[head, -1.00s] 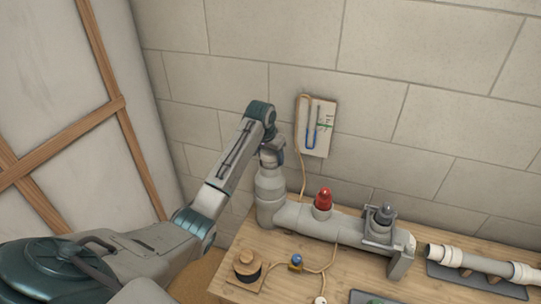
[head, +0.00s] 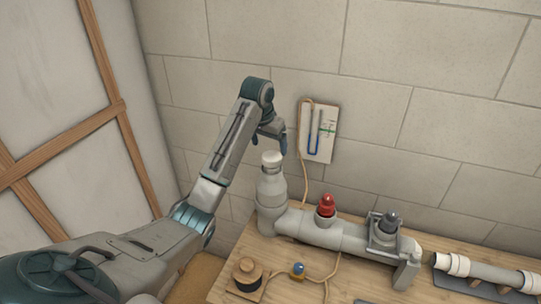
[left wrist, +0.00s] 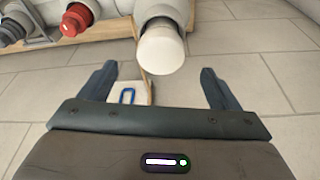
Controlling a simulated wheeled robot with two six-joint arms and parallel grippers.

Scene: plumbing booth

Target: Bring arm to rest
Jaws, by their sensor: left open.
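My left gripper (head: 277,143) is open and empty, raised just above the white-capped upright end (head: 271,159) of the grey pipe (head: 330,236). In the left wrist view the gripper's fingers (left wrist: 157,88) are spread apart, with the white cap (left wrist: 161,48) beyond and between them, not held. The pipe lies along the bench with its upright branch at the left. My right gripper does not show in either view.
A red plug (head: 326,205) and a grey plug in a clamp (head: 388,223) stand on the pipe. A gauge board (head: 319,130) hangs on the wall, its hose running down. A wooden spool (head: 246,273), a small blue ball fitting (head: 297,269) and another pipe (head: 485,272) are on the bench.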

